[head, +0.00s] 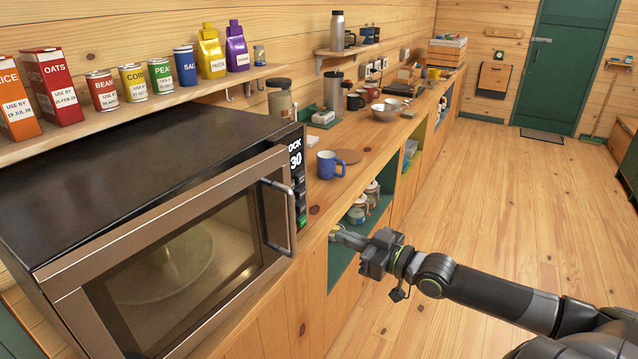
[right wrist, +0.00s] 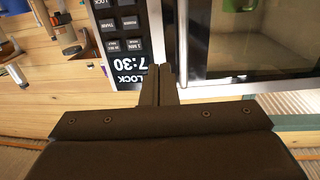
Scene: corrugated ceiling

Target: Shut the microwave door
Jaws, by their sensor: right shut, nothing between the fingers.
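The microwave (head: 130,165) stands on the counter at the left in the head view, with a black top and a metal-framed door (head: 170,215). The door is slightly ajar, standing out in front of the control panel (head: 298,180) and covering part of its lettering. The vertical handle (head: 290,218) is at the door's right side. My right gripper (head: 342,237) is shut and empty, right of the handle and apart from it. In the right wrist view, its fingers (right wrist: 165,76) show in front of the upside-down panel (right wrist: 125,45) and the door frame (right wrist: 197,40). My left gripper is out of view.
A blue mug (head: 329,164) stands on the counter just right of the microwave. Open shelves with jars (head: 356,214) lie under the counter behind my right gripper. Boxes and cans (head: 103,90) stand on the shelf above. The wooden floor (head: 480,170) at the right is clear.

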